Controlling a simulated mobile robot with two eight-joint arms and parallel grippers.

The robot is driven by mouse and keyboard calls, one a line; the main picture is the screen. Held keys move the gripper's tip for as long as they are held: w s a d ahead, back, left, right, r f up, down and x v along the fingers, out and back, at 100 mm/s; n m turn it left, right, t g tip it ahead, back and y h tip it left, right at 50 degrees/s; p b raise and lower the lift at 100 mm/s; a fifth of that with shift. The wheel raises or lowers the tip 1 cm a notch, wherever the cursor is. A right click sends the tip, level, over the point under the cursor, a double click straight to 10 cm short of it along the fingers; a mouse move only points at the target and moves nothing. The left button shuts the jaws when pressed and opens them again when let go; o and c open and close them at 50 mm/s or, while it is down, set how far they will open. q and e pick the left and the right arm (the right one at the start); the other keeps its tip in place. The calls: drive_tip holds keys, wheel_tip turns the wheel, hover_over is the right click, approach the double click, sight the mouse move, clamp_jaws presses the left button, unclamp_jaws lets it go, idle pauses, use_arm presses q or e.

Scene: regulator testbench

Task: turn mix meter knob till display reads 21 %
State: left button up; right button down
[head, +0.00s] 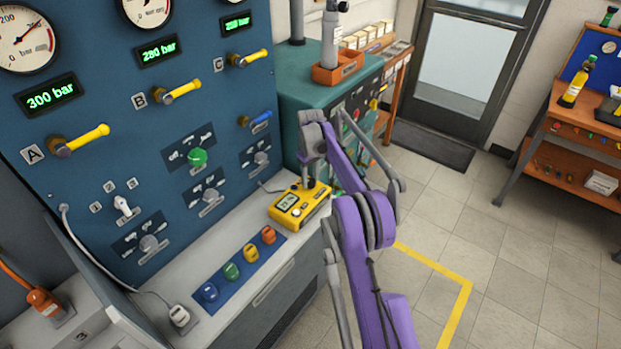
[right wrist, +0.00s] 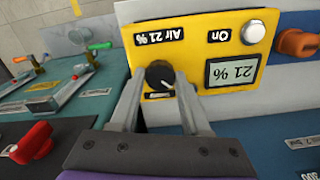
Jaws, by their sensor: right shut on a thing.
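The yellow mix meter (head: 298,210) lies on the bench ledge below the blue panel. It also fills the top of the right wrist view (right wrist: 190,40), upside down. Its display (right wrist: 233,71) reads 21 %. A black knob (right wrist: 160,76) with a white mark sits beside the display, near a printed label "Air 21 %" and a white button (right wrist: 254,32) marked "On". My right gripper (right wrist: 160,88) is shut on the knob, one finger on each side; in the head view it reaches the meter from above (head: 310,184). My left gripper is out of view.
The blue panel (head: 100,140) carries gauges and yellow-handled valves close to the meter's left. Several coloured plugs (head: 240,262) sit in front of it. A teal cabinet (head: 300,85) stands behind. Open tiled floor (head: 450,240) lies to the right.

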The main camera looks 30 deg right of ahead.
sight(311, 181)
idle(0.4)
drive_tip(key=shift+c, duration=1.9)
unclamp_jaws()
wheel_tip(311, 181, up, 11)
drive_tip(key=shift+p, duration=0.45)
drive_tip(key=shift+f, duration=0.1)
